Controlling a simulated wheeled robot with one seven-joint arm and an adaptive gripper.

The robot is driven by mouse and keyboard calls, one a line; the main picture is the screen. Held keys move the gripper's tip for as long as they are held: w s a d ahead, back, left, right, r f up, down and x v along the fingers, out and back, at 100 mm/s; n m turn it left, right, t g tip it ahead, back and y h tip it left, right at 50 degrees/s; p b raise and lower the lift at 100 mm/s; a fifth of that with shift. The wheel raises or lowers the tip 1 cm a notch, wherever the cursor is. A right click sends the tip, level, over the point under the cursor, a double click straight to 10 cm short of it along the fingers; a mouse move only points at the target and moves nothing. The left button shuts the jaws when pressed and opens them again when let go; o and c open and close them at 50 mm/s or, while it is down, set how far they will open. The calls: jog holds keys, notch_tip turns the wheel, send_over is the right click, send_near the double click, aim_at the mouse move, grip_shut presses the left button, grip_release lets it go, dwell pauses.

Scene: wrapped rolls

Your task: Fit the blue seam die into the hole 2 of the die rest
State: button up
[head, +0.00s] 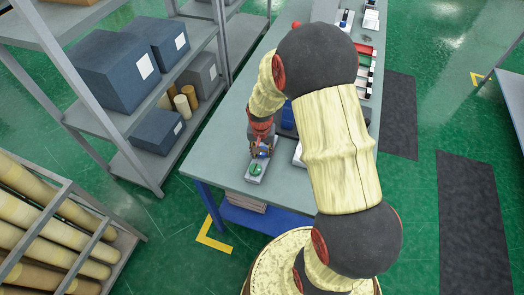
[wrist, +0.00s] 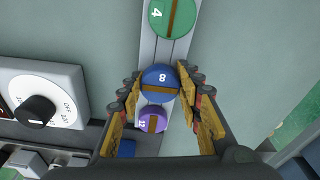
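The blue seam die (wrist: 160,84) is a round disc marked 8 with a brown slot across it. My gripper (wrist: 160,76) has its fingertips close against both sides of this die, and it appears closed on it. The die rest (wrist: 183,48) is a narrow light grey bar under the die. I cannot tell whether the blue die sits in a hole or is just above it. The hole under it is hidden. In the head view my gripper (head: 262,148) is low over the near end of the rest (head: 254,178).
A larger green die (wrist: 173,17) marked 4 and a smaller purple die (wrist: 152,118) lie on the rest on either side of the blue one. A white box with a black knob (wrist: 36,110) stands to the left. The grey bench (wrist: 240,60) is clear at the right.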

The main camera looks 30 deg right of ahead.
jog(key=o, duration=0.5)
jog(key=r, duration=0.8)
jog(key=s+a+r, duration=0.1)
jog(key=r, duration=0.3)
dwell(0.4)
